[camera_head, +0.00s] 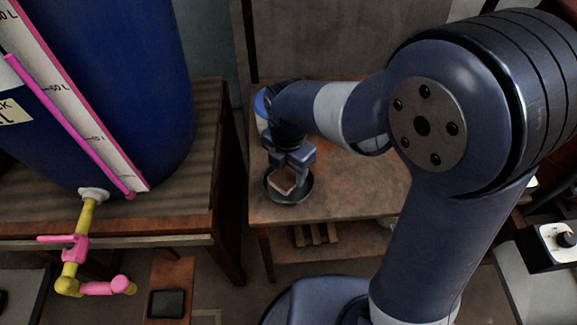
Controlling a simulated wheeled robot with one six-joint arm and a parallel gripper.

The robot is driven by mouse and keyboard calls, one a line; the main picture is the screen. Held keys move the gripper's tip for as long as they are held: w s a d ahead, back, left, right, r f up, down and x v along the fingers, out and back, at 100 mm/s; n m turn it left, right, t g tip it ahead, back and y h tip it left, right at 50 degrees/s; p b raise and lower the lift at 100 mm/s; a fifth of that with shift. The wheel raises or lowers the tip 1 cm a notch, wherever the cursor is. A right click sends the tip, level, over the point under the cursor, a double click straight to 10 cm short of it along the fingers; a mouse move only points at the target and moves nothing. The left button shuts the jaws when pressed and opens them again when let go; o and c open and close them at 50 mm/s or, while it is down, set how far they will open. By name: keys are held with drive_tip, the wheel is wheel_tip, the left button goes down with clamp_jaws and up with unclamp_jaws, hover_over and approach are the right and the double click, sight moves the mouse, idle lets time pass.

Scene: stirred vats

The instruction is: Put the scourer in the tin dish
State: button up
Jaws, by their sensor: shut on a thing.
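The tin dish (301,196) is a small round dark metal dish on the wooden table, left of the picture's middle. My gripper (284,178) points down over the dish. It is shut on the scourer (282,185), a small pale brown-and-white block that shows between and below the fingers. In the picture the scourer lies inside the outline of the dish. I cannot tell whether it touches the dish floor or hangs just above it. My gripper hides the back of the dish.
The brown table (345,199) has free room right of the dish. A large blue vat (150,60) with a pink-edged scale stands on a wooden bench (205,150) at left. Its yellow-and-pink tap (75,250) juts out in front. A white device with a black knob (563,240) is at far right.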

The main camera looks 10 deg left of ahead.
sight(289, 172)
drive_tip(key=o, duration=1)
drive_tip(key=shift+o, duration=0.2)
drive_tip(key=shift+r, duration=0.1)
wheel_tip(289, 172, up, 7)
drive_tip(key=p, duration=0.6)
